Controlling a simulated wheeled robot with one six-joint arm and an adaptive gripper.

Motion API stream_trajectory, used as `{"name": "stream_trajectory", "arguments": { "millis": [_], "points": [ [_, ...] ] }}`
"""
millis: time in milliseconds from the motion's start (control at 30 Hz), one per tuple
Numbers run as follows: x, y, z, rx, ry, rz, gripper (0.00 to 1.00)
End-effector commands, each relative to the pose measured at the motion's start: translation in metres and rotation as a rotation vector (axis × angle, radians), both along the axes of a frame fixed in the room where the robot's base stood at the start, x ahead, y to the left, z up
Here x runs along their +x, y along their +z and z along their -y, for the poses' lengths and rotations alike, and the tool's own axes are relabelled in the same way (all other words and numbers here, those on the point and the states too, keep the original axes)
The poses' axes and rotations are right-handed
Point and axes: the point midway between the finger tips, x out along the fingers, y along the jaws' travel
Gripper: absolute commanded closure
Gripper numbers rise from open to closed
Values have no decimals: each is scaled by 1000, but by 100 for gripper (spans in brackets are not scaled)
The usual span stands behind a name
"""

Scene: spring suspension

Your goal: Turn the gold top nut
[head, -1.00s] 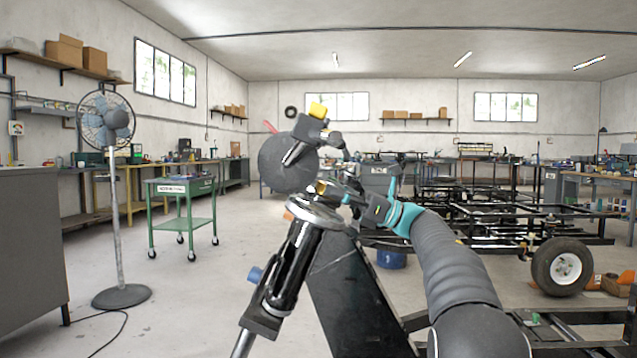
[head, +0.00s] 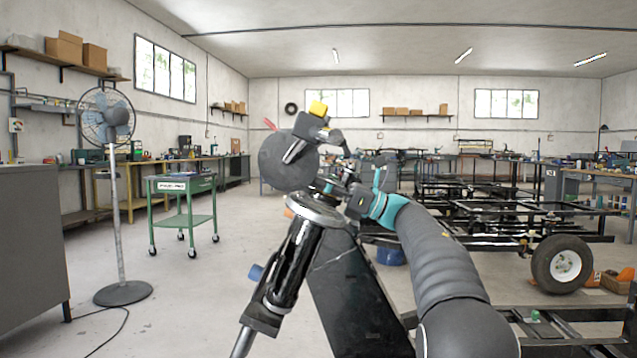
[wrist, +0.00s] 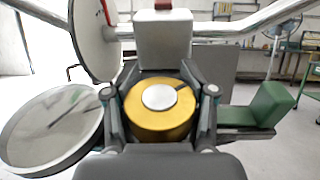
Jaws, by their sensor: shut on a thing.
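The gold top nut (wrist: 158,122) is a round gold cylinder with a pale disc and a dark mark on its top face. It fills the middle of the wrist view. My gripper (wrist: 160,104) has one finger on each side of the nut and is shut on it. In the head view my gripper (head: 338,190) is at the top of the black suspension strut (head: 299,250). There the fingers and wrist largely hide the nut. A round metal plate (head: 316,209) caps the strut just below the gripper.
A fan (head: 117,200) and a green cart (head: 181,208) are at left. A black frame with a wheel (head: 562,264) is at right.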

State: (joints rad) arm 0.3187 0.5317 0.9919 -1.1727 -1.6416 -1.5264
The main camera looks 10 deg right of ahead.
Motion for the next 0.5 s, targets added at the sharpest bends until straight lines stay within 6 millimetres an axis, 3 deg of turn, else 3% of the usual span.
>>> {"name": "stream_trajectory", "arguments": {
  "millis": [200,500],
  "points": [
    [1,-8,2,8,-80,-30,84],
    [6,-2,5,36,-285,-115,82]
  ]
}}
